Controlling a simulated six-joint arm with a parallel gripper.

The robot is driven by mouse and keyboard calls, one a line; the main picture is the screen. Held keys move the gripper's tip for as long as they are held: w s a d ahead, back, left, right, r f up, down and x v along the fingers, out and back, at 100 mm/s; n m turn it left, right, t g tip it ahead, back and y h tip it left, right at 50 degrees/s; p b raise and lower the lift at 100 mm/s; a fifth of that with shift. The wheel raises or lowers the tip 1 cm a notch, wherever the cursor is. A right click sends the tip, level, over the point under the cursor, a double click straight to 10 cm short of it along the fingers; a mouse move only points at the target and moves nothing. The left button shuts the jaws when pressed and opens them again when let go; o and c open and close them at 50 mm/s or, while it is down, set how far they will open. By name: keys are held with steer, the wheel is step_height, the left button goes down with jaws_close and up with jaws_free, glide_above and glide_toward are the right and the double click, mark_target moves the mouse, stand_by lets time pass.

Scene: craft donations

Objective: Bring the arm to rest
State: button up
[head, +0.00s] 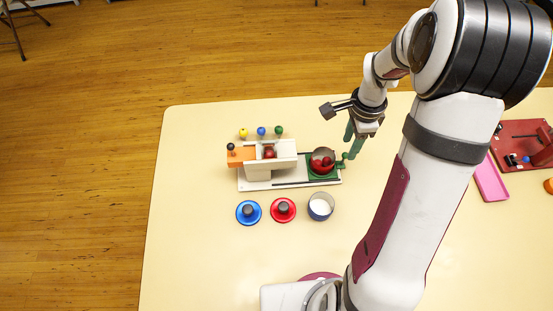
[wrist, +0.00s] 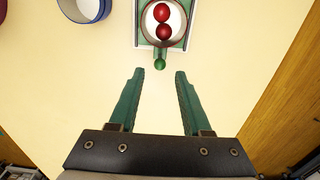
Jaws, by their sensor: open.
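My gripper (wrist: 157,75) has two green fingers. In the wrist view they are spread apart with nothing between them, over bare table. In the head view my gripper (head: 350,146) is above the table, just right of a white device (head: 262,186) with a green right end.
The device has an orange block (head: 242,155) and yellow, blue and green knobs behind. In front stand a blue disc (head: 249,212), a red disc (head: 283,210) and a blue-rimmed cup (head: 321,206). A pink tray (head: 490,180) and red tray (head: 522,166) lie right. The table's left front is clear.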

steer(key=shift+r, duration=1.95)
